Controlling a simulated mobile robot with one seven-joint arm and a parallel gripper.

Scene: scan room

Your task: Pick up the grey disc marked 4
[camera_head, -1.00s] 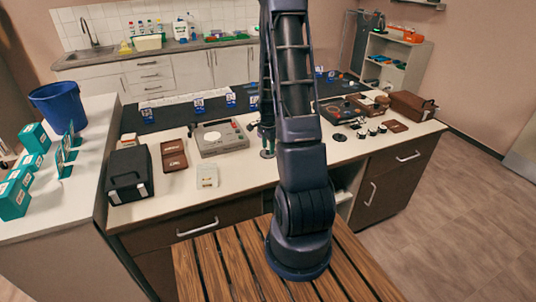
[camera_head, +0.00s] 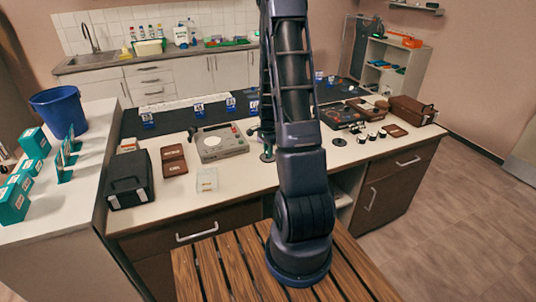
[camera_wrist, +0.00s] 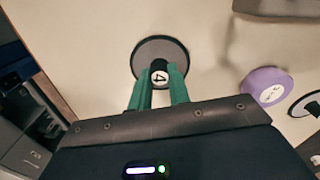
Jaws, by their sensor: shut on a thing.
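The grey disc marked 4 (camera_wrist: 178,48) has a dark rim and a black knob with a white label reading 4. In the wrist view my gripper (camera_wrist: 160,72) has its two green fingers closed on either side of the knob. In the head view the disc (camera_head: 267,156) shows small at the counter, just left of my arm, under my gripper (camera_head: 264,137). My arm hides part of that area. I cannot tell whether the disc touches the counter or is slightly raised.
A purple disc (camera_wrist: 267,86) lies right of the held disc, with a dark-rimmed disc (camera_wrist: 307,103) beyond it. On the counter, a grey device (camera_head: 220,143), a brown case (camera_head: 173,160) and a black box (camera_head: 128,179) stand left. A brown case (camera_head: 412,110) stands far right.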

